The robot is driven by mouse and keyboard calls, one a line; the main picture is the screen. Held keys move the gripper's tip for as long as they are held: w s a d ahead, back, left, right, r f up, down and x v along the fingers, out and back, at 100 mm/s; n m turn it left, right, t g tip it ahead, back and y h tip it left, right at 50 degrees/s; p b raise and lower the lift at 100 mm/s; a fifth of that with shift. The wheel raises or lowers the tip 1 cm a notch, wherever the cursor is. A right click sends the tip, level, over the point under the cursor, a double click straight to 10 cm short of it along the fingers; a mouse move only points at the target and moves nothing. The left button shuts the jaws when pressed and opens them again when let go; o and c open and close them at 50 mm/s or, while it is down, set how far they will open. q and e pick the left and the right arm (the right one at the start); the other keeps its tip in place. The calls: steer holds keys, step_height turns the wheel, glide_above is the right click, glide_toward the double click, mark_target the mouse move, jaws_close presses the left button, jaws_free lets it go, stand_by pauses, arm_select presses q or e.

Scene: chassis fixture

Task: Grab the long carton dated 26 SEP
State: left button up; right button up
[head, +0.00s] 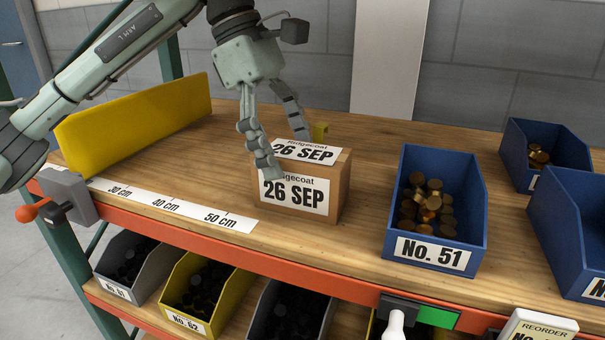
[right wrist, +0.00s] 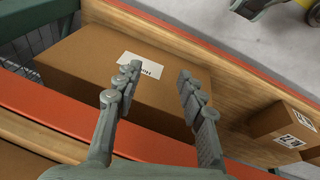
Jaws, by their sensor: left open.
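The carton dated 26 SEP (head: 305,196) is a brown box standing on the wooden bench top in the head view. White labels on its top and front read 26 SEP. My left gripper (head: 286,158) is open above the left part of the carton. One finger hangs in front of its left front edge and hides a little of it; the other is by its back edge. I cannot tell if they touch it. My right gripper (right wrist: 160,72) is open and empty in the right wrist view, over a large brown box (right wrist: 85,62) with a white label.
Blue bin No. 51 (head: 393,235) stands to the right of the carton, with more blue bins (head: 515,150) at far right. A yellow panel (head: 140,118) stands at left. Smaller boxes (right wrist: 284,118) lie at right in the right wrist view. Bench between carton and bin is clear.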

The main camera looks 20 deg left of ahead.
mark_target(312, 184)
arm_select(q)
steer(key=shift+d, duration=0.3)
steer(key=x, duration=0.2)
steer(key=d+x, duration=0.1)
steer(key=x, duration=0.2)
arm_select(e)
steer(key=shift+w+f, duration=0.1)
steer(key=shift+f, duration=0.3)
arm_select(q)
steer(key=shift+f, duration=0.3)
arm_select(e)
steer(key=shift+f, duration=0.35)
arm_select(q)
steer(key=shift+c, duration=0.2)
steer(key=shift+r, duration=0.1)
steer(key=c, duration=1.7)
steer(key=shift+o, duration=0.2)
arm_select(e)
steer(key=shift+r, duration=0.1)
